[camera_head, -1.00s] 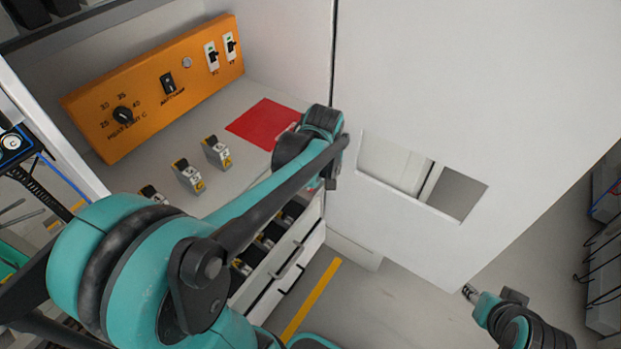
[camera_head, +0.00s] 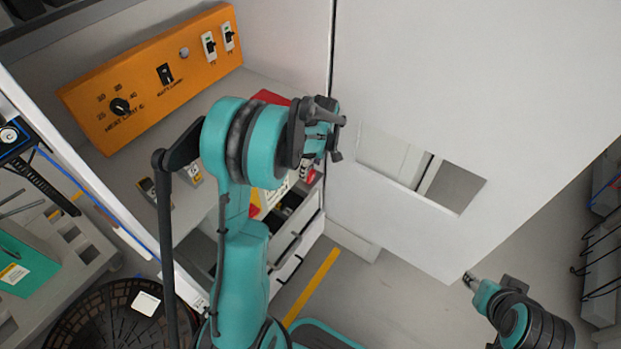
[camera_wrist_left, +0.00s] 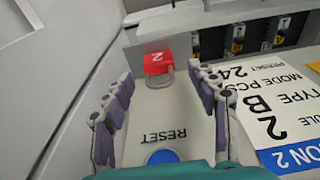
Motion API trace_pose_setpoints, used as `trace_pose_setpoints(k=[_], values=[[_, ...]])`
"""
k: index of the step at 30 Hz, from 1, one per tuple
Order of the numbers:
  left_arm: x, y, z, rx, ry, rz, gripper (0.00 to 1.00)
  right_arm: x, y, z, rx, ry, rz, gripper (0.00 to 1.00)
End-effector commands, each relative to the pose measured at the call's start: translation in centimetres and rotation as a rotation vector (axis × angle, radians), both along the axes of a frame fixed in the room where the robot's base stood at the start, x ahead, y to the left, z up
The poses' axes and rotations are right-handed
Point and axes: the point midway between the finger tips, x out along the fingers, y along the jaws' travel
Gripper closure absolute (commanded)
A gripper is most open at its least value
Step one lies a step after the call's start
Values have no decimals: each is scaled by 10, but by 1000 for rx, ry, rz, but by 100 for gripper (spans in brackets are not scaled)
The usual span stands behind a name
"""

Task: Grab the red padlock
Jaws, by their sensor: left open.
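The red padlock (camera_wrist_left: 158,62), with a white 2 and a grey shackle, shows in the left wrist view at the edge of a light panel. My left gripper (camera_wrist_left: 160,82) is open, its two padded fingers apart on either side of the line to the padlock, not touching it. In the head view my left gripper (camera_head: 332,128) is in front of the cabinet, over the open drawer area. A small red patch below it may be the padlock; I cannot tell. My right gripper (camera_head: 470,281) is at the lower right, small, its jaws unclear.
A blue button (camera_wrist_left: 162,157) sits under the word RESET. A printed sheet (camera_wrist_left: 275,110) lies right of the gripper. Numbered dark blocks (camera_wrist_left: 240,38) stand behind. In the head view are an orange control panel (camera_head: 150,75), a white door (camera_head: 450,80) and a black basket (camera_head: 110,315).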

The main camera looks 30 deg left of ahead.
Motion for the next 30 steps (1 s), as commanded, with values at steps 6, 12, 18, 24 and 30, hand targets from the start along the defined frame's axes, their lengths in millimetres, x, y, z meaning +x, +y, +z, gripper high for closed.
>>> trace_pose_setpoints(k=[6,12,18,24,30], values=[[0,2,-17,0,-1,-1,41,0,0,-7,0,0,0,60],[0,2,-16,0,-1,-1,62,0,0,-6,0,0,0,60],[0,2,-16,0,-1,-2,96,0,0,-6,0,0,0,60],[0,2,-15,0,-1,-2,96,0,0,-6,0,0,0,60],[0,2,-4,0,-1,-2,96,0,0,-1,0,0,0,60]])
